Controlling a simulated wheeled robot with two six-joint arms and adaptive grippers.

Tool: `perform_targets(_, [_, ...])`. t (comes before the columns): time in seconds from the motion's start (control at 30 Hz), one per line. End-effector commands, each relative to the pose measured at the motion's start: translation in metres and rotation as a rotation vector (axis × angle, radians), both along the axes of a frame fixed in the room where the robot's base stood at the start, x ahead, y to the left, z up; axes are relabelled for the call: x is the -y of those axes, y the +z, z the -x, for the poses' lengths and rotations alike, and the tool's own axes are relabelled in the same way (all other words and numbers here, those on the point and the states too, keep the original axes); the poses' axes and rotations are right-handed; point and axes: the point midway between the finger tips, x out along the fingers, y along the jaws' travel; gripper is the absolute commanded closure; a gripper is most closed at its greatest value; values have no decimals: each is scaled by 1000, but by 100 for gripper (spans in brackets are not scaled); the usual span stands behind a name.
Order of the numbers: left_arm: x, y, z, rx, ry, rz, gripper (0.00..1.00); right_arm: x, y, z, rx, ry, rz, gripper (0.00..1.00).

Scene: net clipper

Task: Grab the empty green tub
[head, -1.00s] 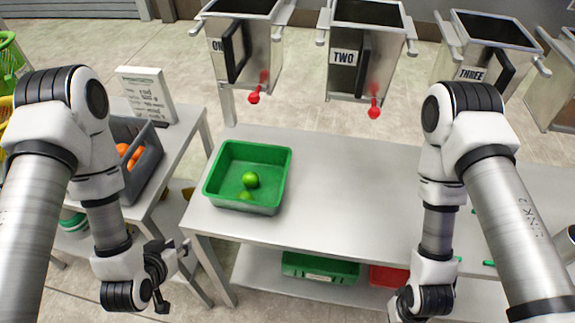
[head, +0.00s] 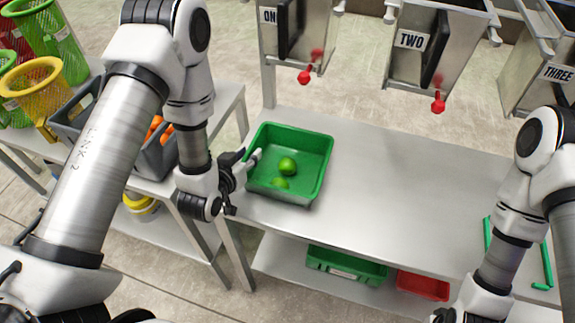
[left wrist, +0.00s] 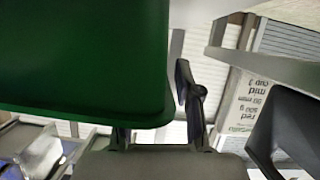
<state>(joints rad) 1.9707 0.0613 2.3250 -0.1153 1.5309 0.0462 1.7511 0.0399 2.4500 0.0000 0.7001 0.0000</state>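A green tub (head: 316,165) stands on the left end of the steel table. It is not empty: a green lime (head: 287,166) lies in it, with a second lime or a reflection just below. My left gripper (head: 247,164) is at the tub's left rim. In the left wrist view the tub (left wrist: 80,55) fills the upper left. One finger (left wrist: 190,95) stands beside the tub's edge and the other is mostly hidden behind the tub; the gripper looks open. Another green tub (head: 345,263) sits on the lower shelf; its contents are unclear. My right gripper is mostly cut off at the bottom edge.
A red tub (head: 422,285) is beside the lower green tub. A grey crate (head: 152,160) with orange items stands on the left side table, near yellow, green and red baskets. Labelled metal hoppers with red knobs stand behind the table. The table's middle is clear.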

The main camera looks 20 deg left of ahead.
Motion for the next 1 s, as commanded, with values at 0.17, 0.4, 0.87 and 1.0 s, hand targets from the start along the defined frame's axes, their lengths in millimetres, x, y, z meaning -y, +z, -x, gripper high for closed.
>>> perform_targets(0.17, [1,-4,-8,-1,0,0,67,0,2,0,-1,0,0,100])
perform_targets(0.4, [1,-4,-8,-1,0,0,100,0,1,1,-1,0,0,100])
perform_targets(0.87, [1,-2,-8,0,0,0,100,0,1,1,-1,0,0,100])
perform_targets(1.0, [0,7,-8,2,0,0,100,0,-1,1,-1,0,0,100])
